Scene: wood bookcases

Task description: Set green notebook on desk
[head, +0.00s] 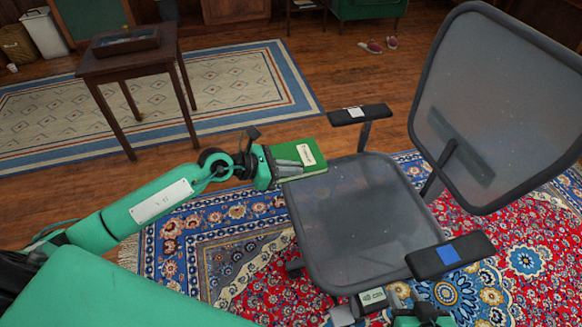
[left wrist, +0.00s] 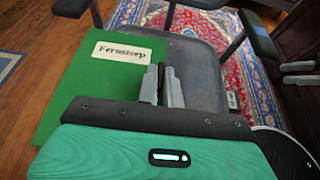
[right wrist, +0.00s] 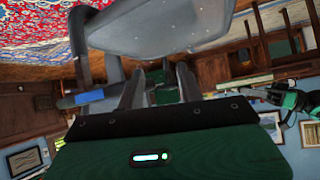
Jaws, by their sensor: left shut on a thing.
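In the left wrist view the notebook (left wrist: 85,95) spreads to the left of the fingers. My left gripper (head: 298,164) is shut on its edge; its fingers also show in the left wrist view (left wrist: 160,72). My right gripper (right wrist: 160,72) is open, with nothing visible between its fingers, low by the front of the chair. A small dark wooden table (head: 108,68) stands at the upper left; I cannot tell if it is the desk.
The grey mesh office chair (head: 365,225) with armrests stands close in front, on a red and blue patterned rug (head: 215,235). A shallow wooden case (head: 127,41) lies on the table. Slippers (head: 378,45) lie on the floor. Bare wood floor (head: 320,85) lies beyond the chair.

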